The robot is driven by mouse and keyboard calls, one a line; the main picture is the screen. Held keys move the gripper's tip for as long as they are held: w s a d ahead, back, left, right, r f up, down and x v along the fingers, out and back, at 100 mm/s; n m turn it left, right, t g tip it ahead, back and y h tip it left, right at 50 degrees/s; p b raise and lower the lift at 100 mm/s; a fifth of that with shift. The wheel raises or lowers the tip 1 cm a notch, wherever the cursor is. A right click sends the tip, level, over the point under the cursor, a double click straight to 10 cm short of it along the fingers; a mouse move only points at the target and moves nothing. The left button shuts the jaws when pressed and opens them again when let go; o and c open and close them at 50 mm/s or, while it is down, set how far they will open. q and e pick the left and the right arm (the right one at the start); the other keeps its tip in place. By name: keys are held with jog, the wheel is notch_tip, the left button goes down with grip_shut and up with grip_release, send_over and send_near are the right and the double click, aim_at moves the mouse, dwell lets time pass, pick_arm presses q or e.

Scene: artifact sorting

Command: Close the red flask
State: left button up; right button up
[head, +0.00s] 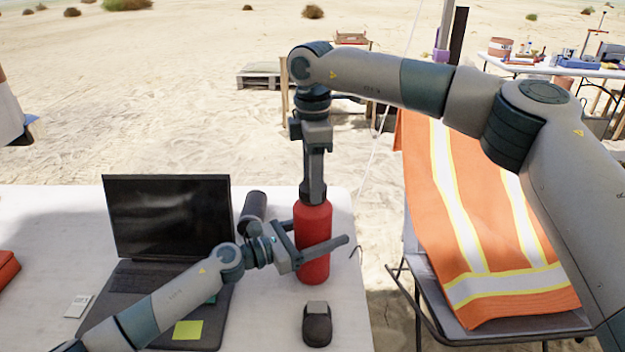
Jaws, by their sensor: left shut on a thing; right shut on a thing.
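The red flask (314,222) stands upright on the white table, near its right edge. My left gripper (318,250) comes in from the left and is shut around the flask's body. One of its fingers crosses the front of the flask. My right gripper (312,185) points straight down from above and is shut at the dark top of the flask. The lid and the flask's neck are largely hidden by the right gripper, so I cannot tell how the lid sits.
An open laptop (168,215) stands left of the flask, with a dark cylinder (252,208) behind. A black mouse (317,324) lies in front. A chair with an orange vest (480,230) stands right of the table (270,320). Sand lies behind.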

jog(key=m, duration=0.7)
jog(key=shift+d, duration=0.1)
jog(key=o, duration=1)
jog(key=shift+r, duration=2.25)
jog(key=shift+c, duration=0.3)
